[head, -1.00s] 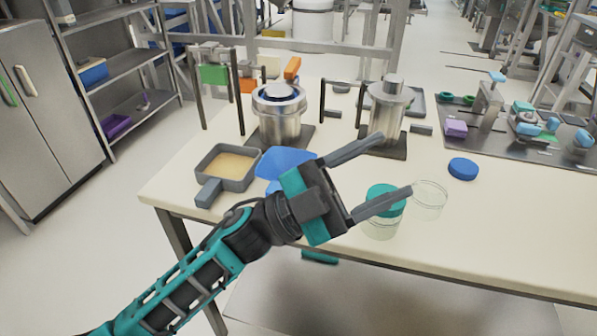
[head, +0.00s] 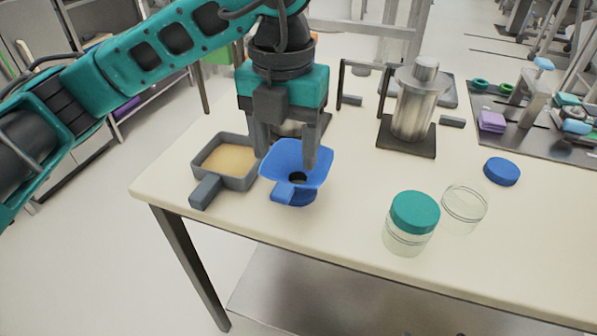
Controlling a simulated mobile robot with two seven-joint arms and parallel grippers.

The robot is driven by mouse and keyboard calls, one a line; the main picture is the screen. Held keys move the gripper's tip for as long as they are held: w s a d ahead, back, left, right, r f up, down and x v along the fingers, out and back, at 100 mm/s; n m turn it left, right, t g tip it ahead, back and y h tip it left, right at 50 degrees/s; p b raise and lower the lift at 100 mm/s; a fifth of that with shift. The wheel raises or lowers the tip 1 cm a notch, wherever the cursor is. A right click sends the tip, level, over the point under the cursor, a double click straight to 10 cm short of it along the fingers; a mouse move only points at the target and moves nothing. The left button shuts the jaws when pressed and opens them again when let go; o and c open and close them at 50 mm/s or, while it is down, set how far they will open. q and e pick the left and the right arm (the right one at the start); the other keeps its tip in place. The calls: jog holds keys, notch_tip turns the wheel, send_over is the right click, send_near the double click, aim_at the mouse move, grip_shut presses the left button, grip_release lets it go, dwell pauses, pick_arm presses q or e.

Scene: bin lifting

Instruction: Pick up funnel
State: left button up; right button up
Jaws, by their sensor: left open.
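The blue funnel (head: 312,177) stands upright on the table, with its wide square mouth facing up and a short handle toward the front. My left gripper (head: 288,158) points down from above at the funnel's back part. Its jaws are open, one finger near the left rim and the other at the right side of the mouth. I cannot tell whether the fingers touch the funnel. My right gripper is not in view.
A grey scoop pan (head: 198,164) with tan powder sits close to the funnel's left. A teal-lidded jar (head: 414,213), an open clear jar (head: 464,209) and a blue lid (head: 502,171) lie to the right. A metal canister (head: 413,110) stands behind.

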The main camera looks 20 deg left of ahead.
aim_at(282, 191)
pick_arm(q)
notch_tip(282, 191, down, 7)
jog(key=shift+s+r+b, duration=0.1)
jog(key=shift+r+b, duration=0.05)
jog(key=shift+b, duration=0.15)
jog(key=f, duration=0.2)
jog(key=a+f, duration=0.1)
jog(key=f, duration=0.1)
jog(key=shift+d+f, duration=0.1)
jog(key=shift+f, duration=0.6)
jog(key=shift+c, duration=0.3)
jog(key=c, duration=1)
jog(key=shift+r, duration=0.1)
